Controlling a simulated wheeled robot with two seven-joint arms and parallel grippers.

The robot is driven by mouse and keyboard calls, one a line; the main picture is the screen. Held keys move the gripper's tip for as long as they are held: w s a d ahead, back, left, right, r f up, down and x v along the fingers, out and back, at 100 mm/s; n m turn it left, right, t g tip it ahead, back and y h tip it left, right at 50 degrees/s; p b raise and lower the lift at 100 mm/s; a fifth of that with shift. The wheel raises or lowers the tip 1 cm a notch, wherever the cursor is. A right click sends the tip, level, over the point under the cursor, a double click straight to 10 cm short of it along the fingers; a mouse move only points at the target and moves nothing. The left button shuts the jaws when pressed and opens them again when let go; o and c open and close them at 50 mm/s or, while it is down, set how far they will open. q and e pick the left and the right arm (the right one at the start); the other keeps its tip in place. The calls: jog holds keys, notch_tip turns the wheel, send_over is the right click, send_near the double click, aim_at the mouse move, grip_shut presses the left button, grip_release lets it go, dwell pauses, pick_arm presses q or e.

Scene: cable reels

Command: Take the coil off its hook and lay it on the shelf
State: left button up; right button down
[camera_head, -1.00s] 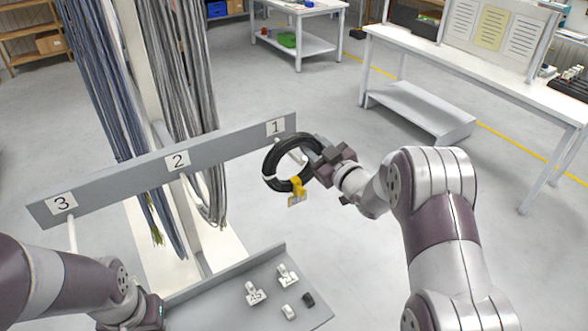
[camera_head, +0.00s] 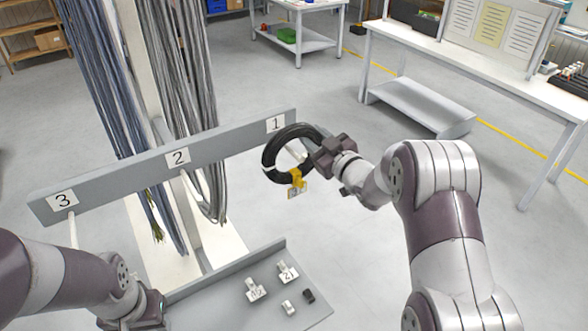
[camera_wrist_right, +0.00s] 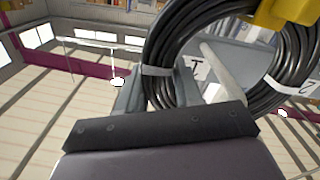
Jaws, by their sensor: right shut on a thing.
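A black coil (camera_head: 270,163) with white ties and a yellow tag (camera_head: 296,178) is at the rail's right end, by the label 1 (camera_head: 276,123). My right gripper (camera_head: 322,152) is shut on its right side. In the right wrist view the coil (camera_wrist_right: 165,60) stands in front of the gripper, and a pale hook (camera_wrist_right: 222,72) shows through its opening; whether they touch is unclear. The grey shelf (camera_head: 215,306) lies low in front, with small tagged pieces on it. My left gripper (camera_head: 135,318) is at the bottom left, its fingers not clearly shown.
The grey rail (camera_head: 120,178) also carries labels 2 and 3. Long grey and blue cable bundles (camera_head: 185,70) hang behind it. Small tags and a dark block (camera_head: 308,296) occupy the shelf's right part. A white workbench (camera_head: 450,65) stands at the back right.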

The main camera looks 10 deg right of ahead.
jog(key=shift+r, duration=0.1)
jog(key=shift+v, duration=1.5)
jog(key=shift+s, duration=0.1)
jog(key=shift+s+d+b, duration=0.25)
jog(key=shift+s+b, duration=0.05)
jog(key=shift+s, duration=0.15)
jog(key=shift+v, duration=1.7)
jog(key=v, duration=0.7)
jog(key=shift+s, duration=0.25)
